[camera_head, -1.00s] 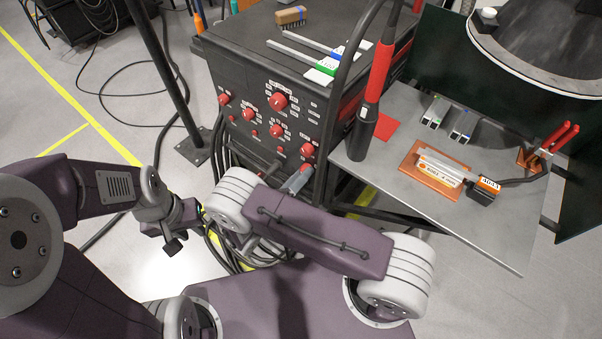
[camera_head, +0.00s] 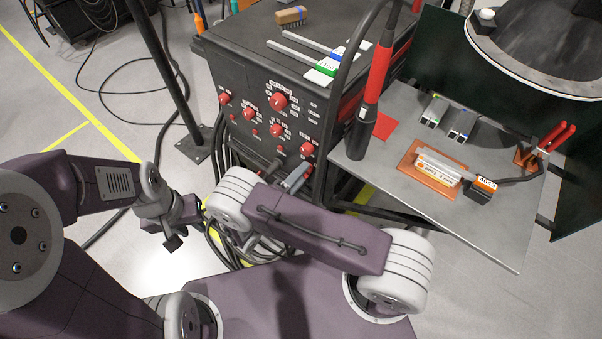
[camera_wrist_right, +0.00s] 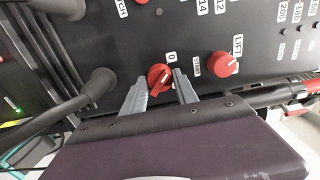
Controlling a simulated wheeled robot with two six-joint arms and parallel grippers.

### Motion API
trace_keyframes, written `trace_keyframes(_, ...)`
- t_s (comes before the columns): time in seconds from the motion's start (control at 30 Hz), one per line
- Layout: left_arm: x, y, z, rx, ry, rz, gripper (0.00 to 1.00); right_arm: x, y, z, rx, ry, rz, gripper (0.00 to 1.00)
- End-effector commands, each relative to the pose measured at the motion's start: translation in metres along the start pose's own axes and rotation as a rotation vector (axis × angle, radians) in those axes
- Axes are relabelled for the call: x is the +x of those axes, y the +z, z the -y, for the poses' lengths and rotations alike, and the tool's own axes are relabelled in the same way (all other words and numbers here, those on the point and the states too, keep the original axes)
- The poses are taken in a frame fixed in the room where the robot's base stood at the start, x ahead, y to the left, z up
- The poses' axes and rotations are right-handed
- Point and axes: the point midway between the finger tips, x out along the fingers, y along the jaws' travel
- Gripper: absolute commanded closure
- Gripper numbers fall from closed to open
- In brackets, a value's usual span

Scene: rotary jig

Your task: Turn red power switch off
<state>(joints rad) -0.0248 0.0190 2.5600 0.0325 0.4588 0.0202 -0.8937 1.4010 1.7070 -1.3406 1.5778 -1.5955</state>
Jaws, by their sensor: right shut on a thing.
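The red power switch (camera_wrist_right: 159,78) is a round red rotary knob on the dark front panel, with a white "0" label above it in the right wrist view. My right gripper (camera_wrist_right: 161,84) has one grey finger on each side of the knob and is shut on it. In the head view the right gripper (camera_head: 297,177) is at the lower part of the machine's front, and the switch is mostly hidden there. My left gripper (camera_head: 172,238) hangs low at the left, away from the machine; its jaw opening is not clear.
Another red knob (camera_wrist_right: 222,64), labelled "LIFT", is close to the right of the switch. Thick cables (camera_wrist_right: 62,115) plug into the panel at the left. In the head view a grey side table (camera_head: 440,220) and a dark post (camera_head: 177,80) flank the machine (camera_head: 235,70).

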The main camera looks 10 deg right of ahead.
Motion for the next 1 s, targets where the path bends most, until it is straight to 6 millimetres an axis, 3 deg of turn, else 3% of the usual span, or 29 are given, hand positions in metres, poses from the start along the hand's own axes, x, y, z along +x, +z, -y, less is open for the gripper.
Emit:
trace_keyframes(0.53,-0.0004,0.0,0.0,0.0,0.0,0.0,0.72,0.0011,-0.0019,0.0,-0.027,-0.001,-0.006,1.0)
trace_keyframes(0.57,-0.0004,0.0,0.0,0.0,0.0,0.0,0.72,0.0011,-0.0019,0.0,-0.027,-0.001,-0.006,0.62)
trace_keyframes(0.63,-0.0004,0.0,0.0,0.0,0.0,0.0,0.72,0.001,-0.0018,0.0001,-0.027,-0.001,-0.005,0.43)
trace_keyframes(1.0,0.0003,0.0,0.0,0.0,0.0,0.0,0.72,-0.0062,0.0002,-0.0001,-0.022,-0.001,0.0,0.43)
